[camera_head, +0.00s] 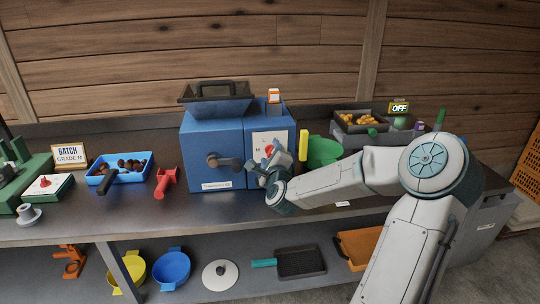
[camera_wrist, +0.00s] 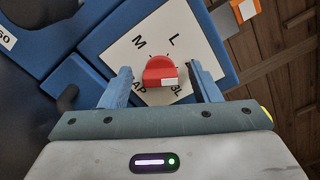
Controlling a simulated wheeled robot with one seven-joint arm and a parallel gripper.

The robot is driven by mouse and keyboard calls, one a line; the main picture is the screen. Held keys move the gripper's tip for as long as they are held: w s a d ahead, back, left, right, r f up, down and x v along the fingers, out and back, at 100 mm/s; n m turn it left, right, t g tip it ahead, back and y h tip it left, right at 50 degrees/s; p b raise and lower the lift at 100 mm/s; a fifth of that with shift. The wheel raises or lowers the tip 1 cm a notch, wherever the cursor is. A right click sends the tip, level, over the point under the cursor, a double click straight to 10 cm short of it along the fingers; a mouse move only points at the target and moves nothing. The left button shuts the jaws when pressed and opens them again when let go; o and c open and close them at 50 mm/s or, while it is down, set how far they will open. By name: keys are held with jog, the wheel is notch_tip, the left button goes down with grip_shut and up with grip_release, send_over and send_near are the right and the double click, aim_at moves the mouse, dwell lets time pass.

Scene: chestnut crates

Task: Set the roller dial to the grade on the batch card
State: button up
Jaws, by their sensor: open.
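The batch card (camera_head: 69,156) stands at the left of the bench and reads "BATCH GRADE M". The roller dial is a red knob (camera_wrist: 159,70) on a white plate (camera_wrist: 200,58) on the blue machine (camera_head: 212,150). In the wrist view M and L are at the plate's top, with 3L and a partly hidden AP label lower down. The knob's white mark lies at its lower right, nearest 3L. My gripper (camera_wrist: 162,84) is open, with one finger on each side of the knob; contact is not clear. In the head view my gripper (camera_head: 275,156) partly covers the plate.
The machine's dark crank (camera_head: 224,160) sits left of the dial. A blue tray of chestnuts (camera_head: 121,176) and a red scoop (camera_head: 166,181) lie further left. A yellow upright piece (camera_head: 303,146) and a green bowl (camera_head: 323,151) stand close on the right. A sign (camera_head: 399,108) reads OFF.

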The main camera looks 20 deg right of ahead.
jog(key=shift+w, duration=0.25)
jog(key=c, duration=1)
